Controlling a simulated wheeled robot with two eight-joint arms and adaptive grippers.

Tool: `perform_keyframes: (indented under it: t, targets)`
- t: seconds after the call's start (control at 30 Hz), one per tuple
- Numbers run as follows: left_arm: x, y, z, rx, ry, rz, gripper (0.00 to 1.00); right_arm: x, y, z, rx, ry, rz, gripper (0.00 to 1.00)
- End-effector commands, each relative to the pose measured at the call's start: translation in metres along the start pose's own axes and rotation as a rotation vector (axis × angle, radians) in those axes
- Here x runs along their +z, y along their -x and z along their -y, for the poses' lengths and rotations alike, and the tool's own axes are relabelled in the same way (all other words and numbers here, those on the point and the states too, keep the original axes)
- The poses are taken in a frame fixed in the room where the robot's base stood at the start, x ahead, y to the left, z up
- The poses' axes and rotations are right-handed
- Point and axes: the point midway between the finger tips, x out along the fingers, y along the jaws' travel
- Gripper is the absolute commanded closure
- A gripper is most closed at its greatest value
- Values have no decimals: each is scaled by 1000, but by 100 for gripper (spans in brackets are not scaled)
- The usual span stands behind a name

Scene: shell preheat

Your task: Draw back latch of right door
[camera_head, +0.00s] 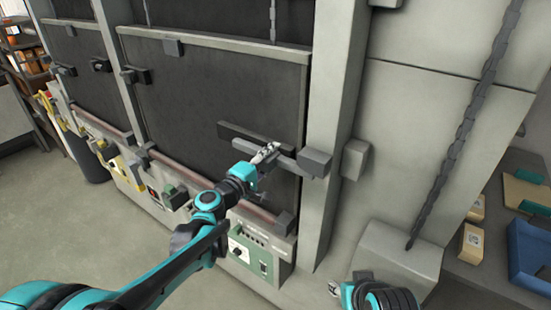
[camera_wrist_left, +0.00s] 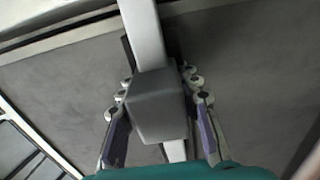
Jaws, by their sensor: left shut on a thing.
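The right door (camera_head: 215,95) is a dark panel in a grey frame and looks closed. Its latch is a grey bar (camera_head: 284,159) low on the door, in front of a dark strip, and its right end reaches a grey block by the frame post. My left gripper (camera_head: 266,153) is at the left part of the latch, shut on its block-shaped handle. In the left wrist view the handle (camera_wrist_left: 156,105) sits between the two fingers, with the bar running above and below it. My right gripper (camera_head: 345,288) is low, apart from the door; its jaw opening is unclear.
A green control box (camera_head: 256,252) sits below the door. A grey post (camera_head: 336,120) stands right of it. A chain (camera_head: 465,125) hangs farther right, above a grey block. A shelf with a blue bin (camera_head: 527,250) and small boxes is at far right. Open floor lies left.

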Motion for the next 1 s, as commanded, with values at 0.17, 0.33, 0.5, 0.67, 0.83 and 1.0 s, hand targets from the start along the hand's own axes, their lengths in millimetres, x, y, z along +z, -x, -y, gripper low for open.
perform_keyframes:
  t: [0.17, 0.33, 0.5, 0.67, 0.83, 1.0]
  targets:
    - [-41, 0, 1, 0, -1, -7, 100, 4, -6, 0, 0, 0, 0, 60]
    - [-58, 1, 0, 0, -1, -5, 100, 5, -7, 0, 0, 0, 0, 60]
    - [-59, 1, 0, 0, -1, -6, 100, 5, -7, 0, 0, 0, 0, 60]
    - [-59, 1, 0, 0, -2, -7, 54, 5, -6, 0, 0, 0, 0, 60]
    - [-58, 1, 0, 0, -1, -5, 45, 5, -6, 0, 0, 0, 0, 60]
    - [-58, 1, 0, 0, -1, -4, 45, 5, -6, 0, 0, 0, 0, 60]
